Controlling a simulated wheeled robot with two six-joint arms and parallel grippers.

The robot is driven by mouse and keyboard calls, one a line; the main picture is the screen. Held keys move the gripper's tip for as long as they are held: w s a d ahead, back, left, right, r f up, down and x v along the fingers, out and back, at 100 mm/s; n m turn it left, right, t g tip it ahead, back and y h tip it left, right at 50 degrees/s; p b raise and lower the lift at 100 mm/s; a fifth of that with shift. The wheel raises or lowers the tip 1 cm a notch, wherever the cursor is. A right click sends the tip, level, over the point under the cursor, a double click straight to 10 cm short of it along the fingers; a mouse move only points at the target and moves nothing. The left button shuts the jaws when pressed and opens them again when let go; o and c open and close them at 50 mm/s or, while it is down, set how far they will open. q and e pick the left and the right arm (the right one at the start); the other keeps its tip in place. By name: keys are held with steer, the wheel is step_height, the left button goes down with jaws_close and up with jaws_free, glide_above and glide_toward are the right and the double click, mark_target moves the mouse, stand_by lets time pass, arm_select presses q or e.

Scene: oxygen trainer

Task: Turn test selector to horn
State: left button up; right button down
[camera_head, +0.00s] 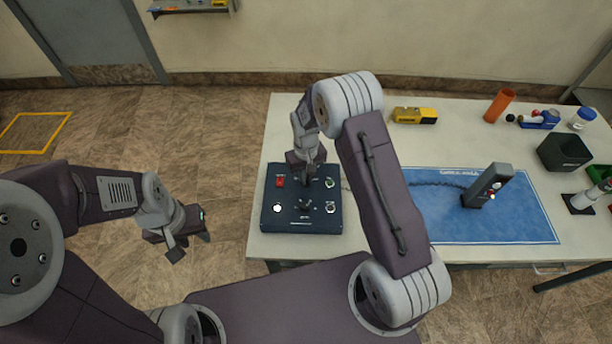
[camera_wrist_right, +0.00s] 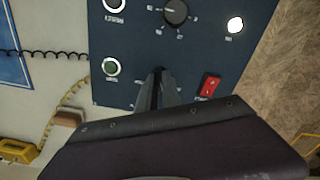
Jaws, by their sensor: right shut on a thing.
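The dark blue control panel (camera_head: 265,224) lies on the table's left part; it also shows in the right wrist view (camera_wrist_right: 205,45). A dark rotary knob (camera_wrist_right: 175,12) with labels around it sits at its middle, clear of my fingers; the head view shows it too (camera_head: 305,207). My right gripper (camera_wrist_right: 158,75) is over the panel, between a green round lamp (camera_wrist_right: 112,67) and a red rocker switch (camera_wrist_right: 208,85). It is shut on a small control that its fingers hide. My left gripper (camera_head: 190,246) is open and empty, off the table's left side.
A white round light (camera_wrist_right: 235,25) is lit on the panel. A blue mat (camera_head: 530,222) with a dark upright handheld device (camera_head: 487,186) lies to the right. A yellow device (camera_head: 414,115) and an orange cylinder (camera_head: 499,105) stand behind. A black box (camera_head: 565,152) is at the far right.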

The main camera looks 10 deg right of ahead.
steer(key=n, duration=0.6)
steer(key=shift+w+n, duration=0.1)
steer(key=shift+n, duration=0.3)
stand_by(0.4)
steer(key=c, duration=1.5)
jaws_free()
step_height(320, 180, up, 9)
steer(key=shift+r, duration=0.1)
